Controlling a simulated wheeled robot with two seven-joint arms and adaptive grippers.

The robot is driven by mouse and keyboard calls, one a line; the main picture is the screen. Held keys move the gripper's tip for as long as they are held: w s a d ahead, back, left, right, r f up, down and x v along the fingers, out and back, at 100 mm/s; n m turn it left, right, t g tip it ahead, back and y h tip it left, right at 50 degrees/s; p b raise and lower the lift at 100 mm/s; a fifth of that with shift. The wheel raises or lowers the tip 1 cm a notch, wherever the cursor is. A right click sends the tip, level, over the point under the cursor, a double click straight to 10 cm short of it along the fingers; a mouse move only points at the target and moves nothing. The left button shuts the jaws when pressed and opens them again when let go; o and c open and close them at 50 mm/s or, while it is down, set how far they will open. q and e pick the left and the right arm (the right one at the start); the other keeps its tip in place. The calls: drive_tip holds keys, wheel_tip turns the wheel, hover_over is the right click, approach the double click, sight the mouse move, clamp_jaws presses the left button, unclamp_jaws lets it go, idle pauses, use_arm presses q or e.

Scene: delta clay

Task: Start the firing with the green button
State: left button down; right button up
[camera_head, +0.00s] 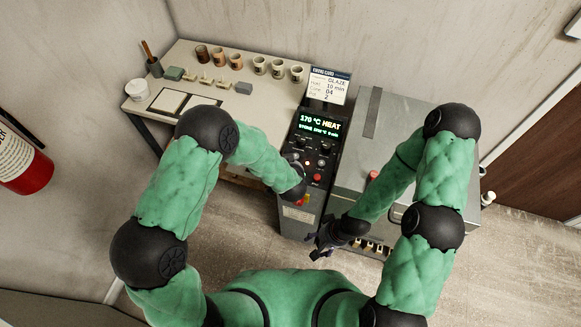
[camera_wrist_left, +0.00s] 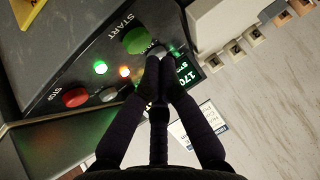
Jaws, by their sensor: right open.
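The green button (camera_wrist_left: 136,40), labelled START, is on the dark control panel (camera_wrist_left: 70,60) in the left wrist view. My left gripper (camera_wrist_left: 160,65) has its fingers together, with tips just beside the green button; I cannot tell whether they touch the panel. In the head view my left wrist hides the green button and the left fingers. The panel's display (camera_head: 319,127) reads 170 °C HEAT. A red STOP button (camera_wrist_left: 76,97), a lit green lamp (camera_wrist_left: 100,67) and an orange lamp (camera_wrist_left: 124,71) show. My right gripper (camera_head: 325,242) is open and empty, low beside the panel column.
A firing card (camera_head: 328,86) stands above the display. A grey kiln (camera_head: 349,150) is right of the panel. A red extinguisher (camera_head: 24,165) is at far left.

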idle(0.3)
use_arm(q)
wheel_tip(320, 180, up, 5)
drive_tip(key=p, duration=0.4)
drive_tip(key=shift+p, duration=0.4)
idle(0.5)
drive_tip(key=s+a+f+n+g+h+b, duration=0.1)
drive_tip(key=s+a+f+n+g+b, duration=0.15)
drive_tip(key=s+f, duration=0.3)
drive_tip(key=s+a+f+n+g+h+b, duration=0.1)
drive_tip(key=s+a+f+g+b, duration=0.1)
drive_tip(key=s+a+f, duration=0.35)
drive_tip(key=s+a+f+n+g+h+b, duration=0.1)
drive_tip(key=s+f+g, duration=0.1)
drive_tip(key=s, duration=0.4)
drive_tip(key=s+f+n+g+h+b, duration=0.1)
drive_tip(key=s+f+n+g, duration=0.1)
drive_tip(key=s+f, duration=0.2)
drive_tip(key=s, duration=0.3)
drive_tip(key=shift+a+f+b, duration=0.25)
drive_tip(key=shift+a+b, duration=0.15)
